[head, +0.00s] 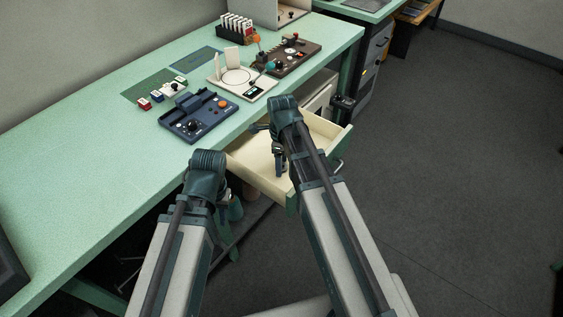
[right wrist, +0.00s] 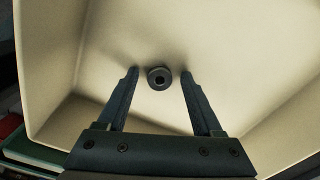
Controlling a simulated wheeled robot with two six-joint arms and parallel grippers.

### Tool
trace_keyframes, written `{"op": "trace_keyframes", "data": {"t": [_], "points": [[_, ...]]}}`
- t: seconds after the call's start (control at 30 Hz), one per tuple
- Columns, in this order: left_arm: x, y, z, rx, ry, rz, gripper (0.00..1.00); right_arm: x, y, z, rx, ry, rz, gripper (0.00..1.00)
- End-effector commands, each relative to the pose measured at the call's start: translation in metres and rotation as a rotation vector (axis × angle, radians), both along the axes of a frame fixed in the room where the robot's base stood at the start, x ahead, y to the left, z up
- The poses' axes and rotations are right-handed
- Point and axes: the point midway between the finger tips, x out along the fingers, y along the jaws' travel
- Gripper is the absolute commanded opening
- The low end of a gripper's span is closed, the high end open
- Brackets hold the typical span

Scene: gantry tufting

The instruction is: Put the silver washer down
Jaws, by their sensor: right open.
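The silver washer (right wrist: 160,69), a small dark grey ring with a black hole, shows in the right wrist view on the cream floor of the open drawer (right wrist: 55,75). My right gripper (right wrist: 159,72) is open, with one finger on each side of the washer and a visible gap on both sides. In the head view the drawer (head: 252,157) is pulled out under the bench, and my right gripper (head: 277,155) is low inside it. The washer cannot be made out there. My left gripper is mostly hidden behind its arm (head: 208,175), beside the bench edge.
The green bench (head: 95,190) holds a blue device (head: 198,116), a cream device (head: 240,84), a brown control box (head: 290,56) and a rack (head: 236,27). The drawer walls surround my right gripper. Open floor lies to the right.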

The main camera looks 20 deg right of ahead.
Motion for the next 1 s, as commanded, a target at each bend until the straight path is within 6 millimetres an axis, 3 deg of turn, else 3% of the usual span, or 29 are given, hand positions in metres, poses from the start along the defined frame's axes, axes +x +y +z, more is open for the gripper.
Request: {"op": "trace_keyframes", "data": {"t": [0.37,1.0], "points": [[0.0,0.0,0.028,0.0,0.0,0.0,0.27,0.0,0.0,0.028,0.0,0.0,0.0,0.67],[0.0,0.0,0.117,0.0,0.0,0.001,0.27,0.0,0.0,0.117,0.0,0.0,0.0,0.67]]}}
